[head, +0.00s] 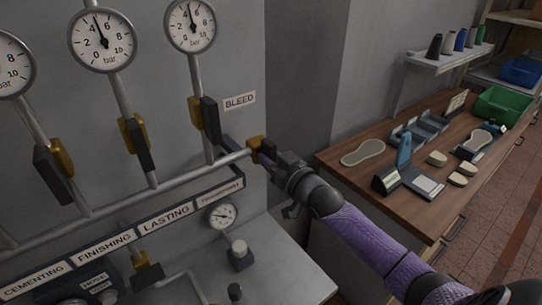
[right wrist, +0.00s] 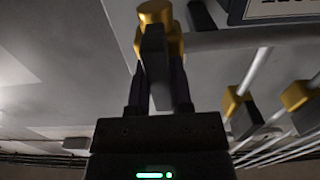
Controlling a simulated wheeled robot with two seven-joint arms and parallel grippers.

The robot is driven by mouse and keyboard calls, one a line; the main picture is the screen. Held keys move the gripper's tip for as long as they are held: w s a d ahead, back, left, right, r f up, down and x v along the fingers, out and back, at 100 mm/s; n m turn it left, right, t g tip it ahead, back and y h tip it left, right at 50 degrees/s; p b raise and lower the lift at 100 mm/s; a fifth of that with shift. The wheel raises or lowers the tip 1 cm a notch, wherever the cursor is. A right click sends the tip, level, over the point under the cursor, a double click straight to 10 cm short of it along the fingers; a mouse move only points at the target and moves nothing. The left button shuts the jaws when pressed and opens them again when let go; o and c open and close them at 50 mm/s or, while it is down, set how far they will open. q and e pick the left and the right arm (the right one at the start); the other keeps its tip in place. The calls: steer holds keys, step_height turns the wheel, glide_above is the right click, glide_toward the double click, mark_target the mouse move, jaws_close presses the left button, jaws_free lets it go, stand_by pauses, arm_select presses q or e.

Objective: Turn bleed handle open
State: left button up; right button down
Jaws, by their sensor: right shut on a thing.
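The bleed valve (head: 257,147) is a brass body at the right end of the long manifold pipe, below and right of the BLEED label (head: 239,100). In the right wrist view, its brass body (right wrist: 156,14) is at the top, with the dark grey bleed handle (right wrist: 154,52) extending from it toward my gripper. My right gripper (head: 273,157) is shut on the bleed handle, with one finger on each side in the right wrist view (right wrist: 158,85). In the head view the gripper mostly hides the handle. My left gripper is out of view.
Several brass valves with dark handles (head: 139,145) sit on pipes below dial gauges (head: 102,40). A name strip (head: 165,217) runs below the manifold pipe. A wooden bench (head: 340,168) with lasts and small items stands at the right, near my arm.

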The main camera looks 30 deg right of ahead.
stand_by(0.5)
steer(key=c, duration=0.5)
jaws_free()
steer(key=shift+s, duration=0.1)
steer(key=s, duration=0.9)
steer(key=shift+s+d+p, duration=0.35)
steer(key=shift+d+p, duration=0.05)
